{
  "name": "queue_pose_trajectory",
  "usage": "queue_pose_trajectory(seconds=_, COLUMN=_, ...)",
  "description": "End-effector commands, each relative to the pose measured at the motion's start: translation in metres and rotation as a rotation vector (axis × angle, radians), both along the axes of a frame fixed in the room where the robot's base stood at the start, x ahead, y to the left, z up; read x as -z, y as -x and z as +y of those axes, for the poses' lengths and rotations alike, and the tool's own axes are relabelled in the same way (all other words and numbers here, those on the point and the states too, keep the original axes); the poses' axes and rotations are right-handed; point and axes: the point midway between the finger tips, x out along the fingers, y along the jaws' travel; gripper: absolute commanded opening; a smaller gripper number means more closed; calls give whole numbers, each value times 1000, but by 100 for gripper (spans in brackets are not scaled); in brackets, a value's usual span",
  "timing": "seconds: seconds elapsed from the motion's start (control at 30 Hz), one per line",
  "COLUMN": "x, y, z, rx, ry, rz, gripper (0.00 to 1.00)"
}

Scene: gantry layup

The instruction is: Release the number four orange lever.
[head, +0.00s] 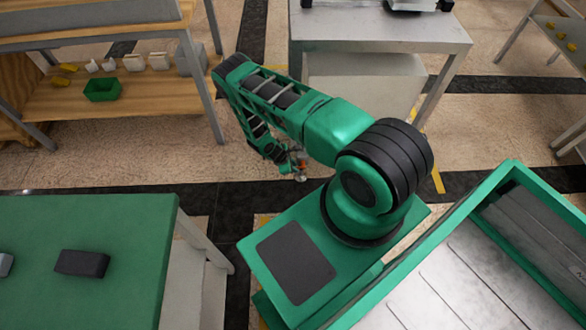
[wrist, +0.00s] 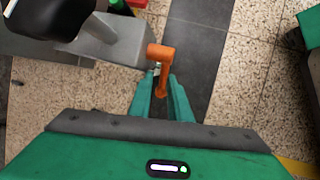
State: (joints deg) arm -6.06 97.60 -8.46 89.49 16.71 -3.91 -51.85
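An orange lever (wrist: 161,60) shows in the wrist view, with a wider head at the top and a narrow shaft running down. Its head sits beside the right end of a grey block (wrist: 112,38). My gripper (wrist: 162,84) has its two green fingers on either side of the lever's shaft. The fingers are apart, but I cannot tell whether they press on the shaft. In the head view my gripper (head: 298,172) is small and low beyond my arm, with a little orange near it. I see no number on the lever.
A black rounded part (wrist: 45,18) is at the upper left of the wrist view. In the head view a green-topped table (head: 90,225) is at left and a green-rimmed bin (head: 535,175) at right. A grey table (head: 385,28) stands behind.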

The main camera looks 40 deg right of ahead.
Motion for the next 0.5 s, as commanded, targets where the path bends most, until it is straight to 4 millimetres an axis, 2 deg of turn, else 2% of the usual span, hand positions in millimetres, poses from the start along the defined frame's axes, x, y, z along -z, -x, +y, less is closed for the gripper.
queue_pose_trajectory(seconds=0.03, x=0, y=-4, z=4, rx=-3, ry=-6, rz=-6, gripper=17)
queue_pose_trajectory(seconds=0.07, x=-10, y=-3, z=0, rx=-3, ry=-2, rz=-23, gripper=17)
queue_pose_trajectory(seconds=0.5, x=-28, y=-1, z=11, rx=-1, ry=0, rz=-17, gripper=17)
